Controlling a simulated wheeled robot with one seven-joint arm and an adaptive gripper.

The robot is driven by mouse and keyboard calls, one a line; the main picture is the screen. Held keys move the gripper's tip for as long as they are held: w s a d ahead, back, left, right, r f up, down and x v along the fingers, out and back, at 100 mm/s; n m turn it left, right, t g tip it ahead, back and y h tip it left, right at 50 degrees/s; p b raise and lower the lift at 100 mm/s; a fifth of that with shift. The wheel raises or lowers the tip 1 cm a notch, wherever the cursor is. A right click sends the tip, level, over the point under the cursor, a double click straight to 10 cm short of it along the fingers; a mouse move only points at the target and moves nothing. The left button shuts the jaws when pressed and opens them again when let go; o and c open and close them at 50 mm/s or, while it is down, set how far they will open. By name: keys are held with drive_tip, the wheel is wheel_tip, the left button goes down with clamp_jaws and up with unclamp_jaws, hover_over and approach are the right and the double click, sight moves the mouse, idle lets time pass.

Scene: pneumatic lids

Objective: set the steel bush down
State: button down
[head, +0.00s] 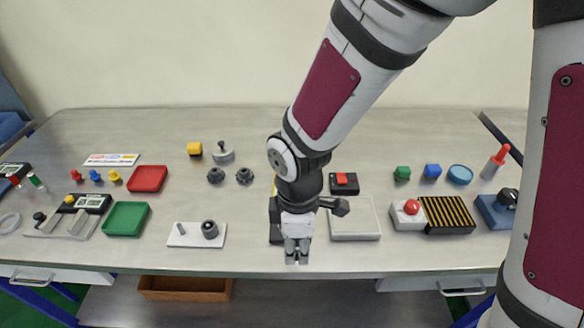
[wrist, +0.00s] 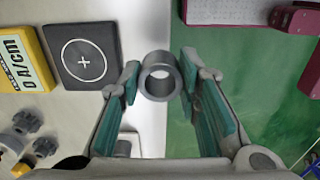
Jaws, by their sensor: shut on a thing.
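The steel bush (wrist: 160,77) is a short grey ring, seen end-on with its bore open in the wrist view. My gripper (wrist: 160,80) is shut on it, with one fingertip on each side. In the head view my gripper (head: 297,257) points down near the table's front edge; I cannot make out the bush there. In the wrist view the bush appears over the line of the table's front edge. A black square pad with a white circle and cross (wrist: 85,55) lies on the table beside it. The arm partly covers this pad in the head view (head: 275,228).
A white plate with a pin and a dark ring (head: 185,241) lies left of my gripper. A pale flat box (head: 354,222) lies right. A yellow meter (wrist: 30,60) is behind the pad. Green floor (wrist: 225,60) shows beyond the table edge.

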drive_tip(key=w, duration=0.6)
drive_tip(key=w+a+f, duration=0.1)
drive_tip(key=w, duration=0.3)
drive_tip(key=shift+w+f, duration=0.15)
drive_tip(key=shift+w, duration=0.1)
drive_tip(key=shift+f+p, duration=0.55)
drive_tip(key=shift+f, duration=1.05)
drive_tip(key=shift+f, duration=0.2)
drive_tip(key=c, duration=1.2)
unclamp_jaws()
drive_tip(key=shift+r, duration=0.15)
